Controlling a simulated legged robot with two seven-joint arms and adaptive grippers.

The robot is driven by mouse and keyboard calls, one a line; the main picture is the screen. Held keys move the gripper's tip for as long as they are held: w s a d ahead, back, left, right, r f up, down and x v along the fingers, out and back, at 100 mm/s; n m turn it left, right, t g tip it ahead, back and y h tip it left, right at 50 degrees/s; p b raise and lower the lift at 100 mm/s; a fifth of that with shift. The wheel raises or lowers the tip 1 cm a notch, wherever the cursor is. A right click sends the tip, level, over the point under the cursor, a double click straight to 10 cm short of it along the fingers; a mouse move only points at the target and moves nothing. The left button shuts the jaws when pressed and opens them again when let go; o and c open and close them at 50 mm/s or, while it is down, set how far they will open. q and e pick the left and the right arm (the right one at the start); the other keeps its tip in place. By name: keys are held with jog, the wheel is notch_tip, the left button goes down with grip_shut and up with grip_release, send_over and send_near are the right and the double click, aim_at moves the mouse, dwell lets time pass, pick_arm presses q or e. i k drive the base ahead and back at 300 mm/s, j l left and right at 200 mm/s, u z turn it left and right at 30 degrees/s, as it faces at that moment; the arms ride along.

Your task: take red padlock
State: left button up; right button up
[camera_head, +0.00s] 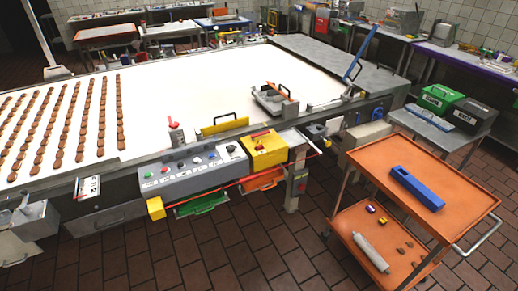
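On the lower shelf of the orange cart (345,222) at the right lie two small objects close together. Neither of my grippers is in view.
A grey cylinder (370,252) and several brown pieces share the lower shelf. The conveyor (200,90) with its control panel (190,169) stands left of the cart, with tiled floor (240,253) between.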

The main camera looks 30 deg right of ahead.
aim_at(260, 147)
jog(key=i+l+z, duration=0.25)
jog(key=l, duration=0.3)
jog(key=i+l+z, duration=0.3)
jog(key=i+l, duration=0.15)
